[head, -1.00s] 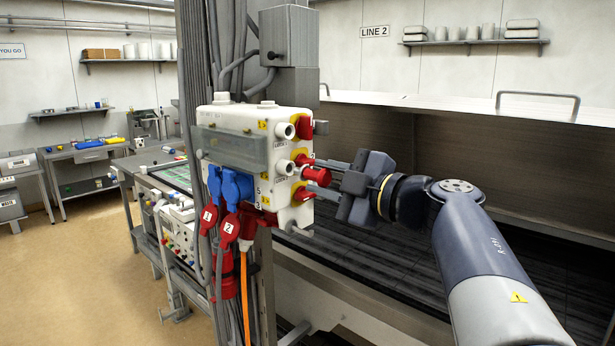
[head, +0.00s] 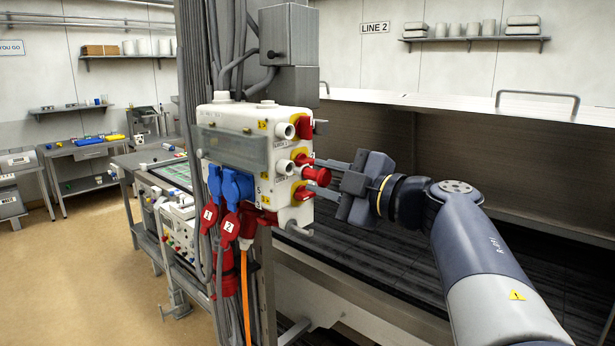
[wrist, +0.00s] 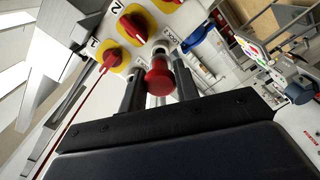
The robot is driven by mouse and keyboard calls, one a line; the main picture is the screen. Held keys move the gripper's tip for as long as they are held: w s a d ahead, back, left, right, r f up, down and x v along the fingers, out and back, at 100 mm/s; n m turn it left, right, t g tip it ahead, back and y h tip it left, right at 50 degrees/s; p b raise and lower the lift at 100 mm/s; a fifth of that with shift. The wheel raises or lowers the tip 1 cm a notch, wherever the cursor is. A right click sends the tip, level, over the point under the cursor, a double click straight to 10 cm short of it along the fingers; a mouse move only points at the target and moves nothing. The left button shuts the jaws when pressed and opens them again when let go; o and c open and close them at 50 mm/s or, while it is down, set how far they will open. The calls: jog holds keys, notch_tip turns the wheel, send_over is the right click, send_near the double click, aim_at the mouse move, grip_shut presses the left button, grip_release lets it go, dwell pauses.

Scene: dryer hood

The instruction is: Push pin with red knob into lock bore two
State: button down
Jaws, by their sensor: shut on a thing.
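The red knob (head: 318,177) of the pin sits at the front of the white switch box (head: 225,115). In the wrist view the red knob (wrist: 159,78) is between the two fingers of my gripper (wrist: 160,90), which is shut on it. In the head view my gripper (head: 326,173) reaches in from the right. The pin points at the lower white bore (head: 284,167), in line with it; how deep it sits is hidden. Another white bore (head: 284,131) is above and looks empty.
Red rotary switches on yellow plates, such as the upper one (head: 304,128) and the lowest one (head: 303,193), stand close to the fingers. Blue plugs (head: 237,185) and red plugs (head: 229,228) hang on the box front. A steel hood (head: 470,180) is behind my arm.

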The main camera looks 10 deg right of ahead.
aim_at(311, 169)
jog(key=shift+p+x, duration=0.7)
jog(key=shift+x, duration=0.85)
jog(key=c, duration=1)
grip_release()
jog(key=b+v, duration=0.3)
jog(key=v, duration=0.7)
jog(key=shift+s+d, duration=0.2)
jog(key=shift+s, duration=0.1)
jog(key=shift+a, duration=0.1)
jog(key=p+x, duration=0.3)
jog(key=x, duration=0.7)
jog(key=shift+w+a, duration=0.1)
jog(key=shift+w, duration=0.2)
jog(key=shift+s, duration=0.25)
